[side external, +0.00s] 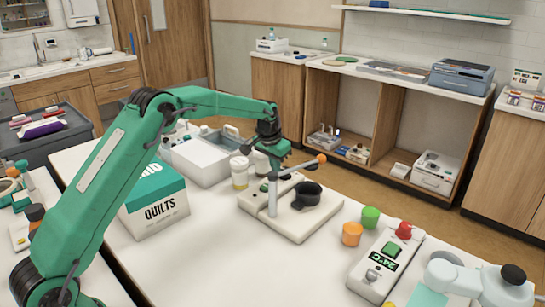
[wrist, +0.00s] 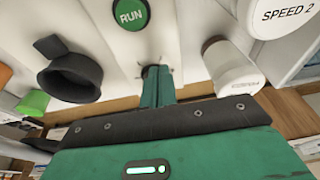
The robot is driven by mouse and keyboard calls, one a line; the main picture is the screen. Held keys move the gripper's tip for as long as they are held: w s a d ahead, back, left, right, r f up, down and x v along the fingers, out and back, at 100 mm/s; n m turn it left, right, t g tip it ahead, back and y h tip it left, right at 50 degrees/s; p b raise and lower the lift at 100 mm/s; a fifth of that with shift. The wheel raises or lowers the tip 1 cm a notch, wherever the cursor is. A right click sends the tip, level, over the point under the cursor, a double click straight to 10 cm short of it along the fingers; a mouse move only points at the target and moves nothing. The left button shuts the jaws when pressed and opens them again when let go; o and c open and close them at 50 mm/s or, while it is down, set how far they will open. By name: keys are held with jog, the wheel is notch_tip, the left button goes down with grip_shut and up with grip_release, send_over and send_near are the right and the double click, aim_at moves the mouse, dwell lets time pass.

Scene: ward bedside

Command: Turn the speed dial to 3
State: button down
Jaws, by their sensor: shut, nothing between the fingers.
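A rounded white face reading "SPEED 2" (wrist: 287,14) shows at the top right of the wrist view, cut by the frame edge. A green RUN button (wrist: 130,13) is at the top. The white bench device (side external: 265,217) with a black cup (side external: 307,192) stands mid-table in the side view; the cup also shows at the left of the wrist view (wrist: 72,76). My gripper (side external: 272,163) is shut and empty above this device. Its green fingers (wrist: 157,74) point at a pale surface between the cup and a white container (wrist: 232,66). I cannot make out the dial's pointer.
An orange-tipped lever (side external: 318,159) rises beside my gripper. Orange (side external: 351,233), green (side external: 370,217) and red (side external: 404,230) small items stand to the right, near a unit with a green display (side external: 387,262).

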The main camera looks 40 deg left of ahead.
jog(key=shift+s+a, duration=0.15)
jog(key=shift+s, duration=0.25)
notch_tip(320, 180, up, 6)
dwell(1.0)
jog(key=d, duration=0.1)
jog(key=d+r, duration=0.1)
jog(key=shift+w+d, duration=0.2)
jog(key=shift+d, duration=0.15)
jog(key=shift+f, duration=0.1)
jog(key=shift+f, duration=3.4)
